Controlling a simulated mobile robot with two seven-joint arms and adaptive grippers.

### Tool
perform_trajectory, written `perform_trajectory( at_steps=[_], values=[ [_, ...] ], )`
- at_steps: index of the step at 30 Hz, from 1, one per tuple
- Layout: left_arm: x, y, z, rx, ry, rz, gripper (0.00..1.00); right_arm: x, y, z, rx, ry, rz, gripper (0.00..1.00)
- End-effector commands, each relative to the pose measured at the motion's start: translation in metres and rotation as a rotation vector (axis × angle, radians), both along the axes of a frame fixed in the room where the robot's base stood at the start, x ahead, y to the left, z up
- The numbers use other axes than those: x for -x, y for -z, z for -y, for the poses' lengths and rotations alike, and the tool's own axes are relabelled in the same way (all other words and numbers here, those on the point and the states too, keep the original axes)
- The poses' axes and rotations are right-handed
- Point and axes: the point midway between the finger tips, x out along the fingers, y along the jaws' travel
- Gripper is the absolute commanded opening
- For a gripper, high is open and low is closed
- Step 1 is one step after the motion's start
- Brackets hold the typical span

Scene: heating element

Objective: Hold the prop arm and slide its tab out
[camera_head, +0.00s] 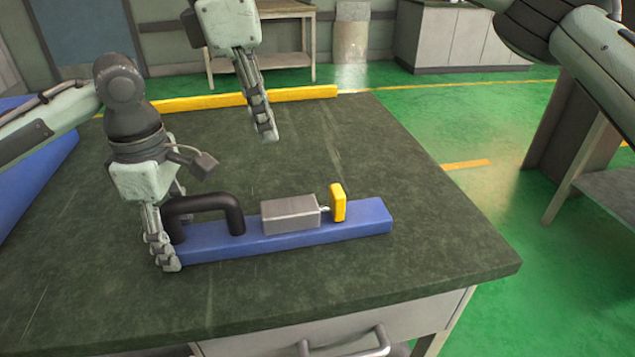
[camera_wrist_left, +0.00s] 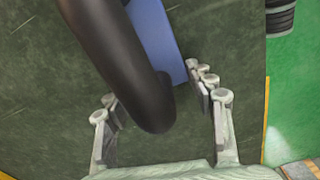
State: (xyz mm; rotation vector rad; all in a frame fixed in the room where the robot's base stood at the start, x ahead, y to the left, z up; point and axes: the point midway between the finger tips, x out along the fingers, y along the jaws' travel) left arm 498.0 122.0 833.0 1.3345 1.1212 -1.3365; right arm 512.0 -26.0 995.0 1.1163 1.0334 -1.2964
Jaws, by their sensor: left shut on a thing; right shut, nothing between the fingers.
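The prop arm appears as a long blue bar (camera_head: 355,223) with a black arched handle (camera_head: 205,202) on its left end. A grey block (camera_head: 290,214) sits on the bar. The yellow tab (camera_head: 338,202) stands upright at the block's right side, joined by a short thin metal piece. My left gripper (camera_head: 168,254) is shut on the prop arm at its left end, by the handle. In the left wrist view, the fingers (camera_wrist_left: 158,98) straddle the handle's end and the blue bar (camera_wrist_left: 157,38); exact contact is unclear. My right gripper (camera_head: 267,128) is shut and empty, above the table behind the block.
The dark table top (camera_head: 420,250) is clear right of and in front of the bar. A yellow strip (camera_head: 240,98) runs along the back edge. A drawer with a grey handle (camera_head: 345,345) is below the front edge. A blue surface (camera_head: 35,170) is at far left.

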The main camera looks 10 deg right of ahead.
Motion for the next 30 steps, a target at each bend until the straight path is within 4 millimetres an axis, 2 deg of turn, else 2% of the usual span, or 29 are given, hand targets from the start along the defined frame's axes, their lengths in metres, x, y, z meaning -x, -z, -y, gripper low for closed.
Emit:
perform_trajectory(
  at_steps=[4,13,17,23,30],
  values=[
    [0.000,0.000,0.000,-0.001,0.000,0.000,0.00,0.014,0.004,0.001,0.065,-0.057,-0.033,0.00],
    [0.000,0.000,0.000,-0.001,0.001,0.000,0.00,0.015,0.005,0.001,0.067,-0.059,-0.036,0.00],
    [0.000,0.000,0.000,-0.001,0.001,0.000,0.00,0.014,0.011,0.003,0.066,-0.058,-0.036,0.00],
    [0.000,0.000,0.000,0.000,0.001,0.000,0.00,0.014,0.042,0.011,0.065,-0.056,-0.039,0.00],
    [0.000,0.000,0.000,0.000,0.002,0.000,0.00,0.014,0.092,0.024,0.066,-0.056,-0.036,0.00]
  ],
)
